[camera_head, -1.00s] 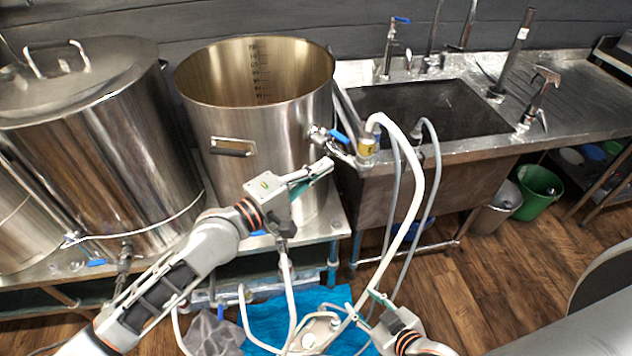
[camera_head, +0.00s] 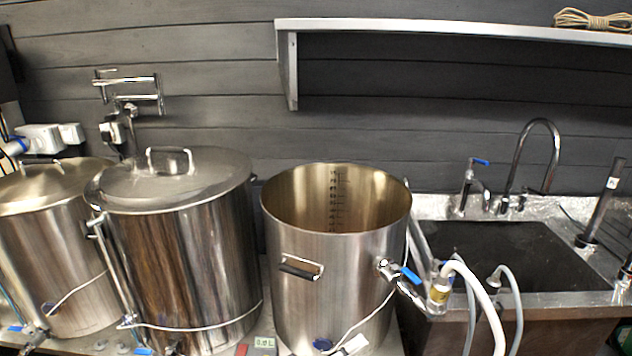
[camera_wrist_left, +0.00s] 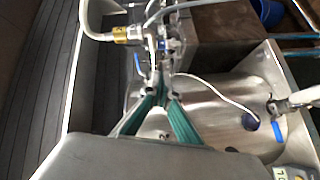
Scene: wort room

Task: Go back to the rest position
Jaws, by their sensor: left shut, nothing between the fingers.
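My left gripper (camera_wrist_left: 160,98) shows in the left wrist view with its teal fingers closed together and nothing between them. Beyond the fingertips are the hose valve and the steel surfaces around the kettle. In the head view my left gripper is hardly visible; a small pale part at the bottom edge, in front of the open kettle (camera_head: 335,275), may belong to it, but I cannot tell. My right gripper is in neither current view.
Two lidded kettles (camera_head: 185,245) stand left of the open one. A blue-handled valve with a white hose (camera_head: 480,290) juts out at its right, beside the sink (camera_head: 480,260). A shelf (camera_head: 440,30) hangs on the wall above.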

